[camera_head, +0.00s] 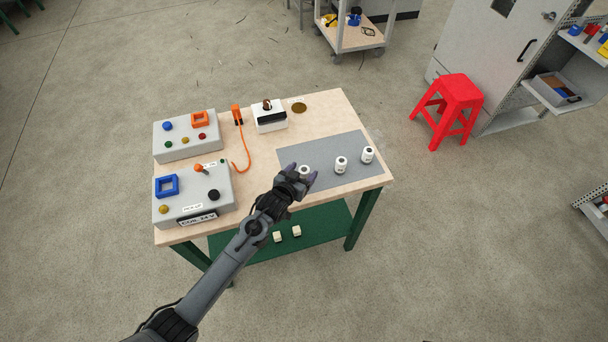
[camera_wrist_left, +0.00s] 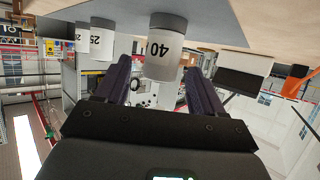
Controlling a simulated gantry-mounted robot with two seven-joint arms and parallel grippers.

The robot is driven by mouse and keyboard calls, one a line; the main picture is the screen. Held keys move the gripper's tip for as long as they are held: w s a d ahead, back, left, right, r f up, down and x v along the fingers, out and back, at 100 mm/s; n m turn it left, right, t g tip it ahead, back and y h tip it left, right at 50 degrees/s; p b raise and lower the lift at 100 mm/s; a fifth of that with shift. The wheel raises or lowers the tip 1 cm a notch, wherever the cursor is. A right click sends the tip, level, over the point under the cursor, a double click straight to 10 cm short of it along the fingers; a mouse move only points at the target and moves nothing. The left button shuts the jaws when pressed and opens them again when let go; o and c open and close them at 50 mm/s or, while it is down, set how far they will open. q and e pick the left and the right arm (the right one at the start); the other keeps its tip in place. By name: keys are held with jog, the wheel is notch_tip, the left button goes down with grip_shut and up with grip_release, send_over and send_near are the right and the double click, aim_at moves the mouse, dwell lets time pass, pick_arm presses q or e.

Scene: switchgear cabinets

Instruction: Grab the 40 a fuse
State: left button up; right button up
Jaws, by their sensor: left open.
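The 40 A fuse (camera_wrist_left: 166,48) is a white cylinder with grey ends and a printed "40". In the head view this fuse (camera_head: 305,169) stands on the grey mat (camera_head: 318,153), partly hidden by my gripper. My left gripper (camera_head: 299,174) is open at the fuse. In the left wrist view, which is upside down, the fuse appears between the spread fingers of the gripper (camera_wrist_left: 158,68), with gaps at both sides. Two similar fuses (camera_head: 341,164) (camera_head: 367,154) stand further right on the mat. One fuse in the wrist view (camera_wrist_left: 102,42) reads "25". My right gripper is not in view.
Two grey control boxes (camera_head: 187,146) (camera_head: 222,190) stand on the table's left side. An orange cable (camera_head: 241,152) and a white block with a dark front (camera_head: 270,124) are at the back. A red stool (camera_head: 461,90) and a cabinet stand apart at right.

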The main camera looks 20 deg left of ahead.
aim_at(306, 168)
pick_arm(q)
jog(key=shift+x, duration=1.85)
jog(key=c, duration=1.1)
jog(key=shift+r, duration=0.1)
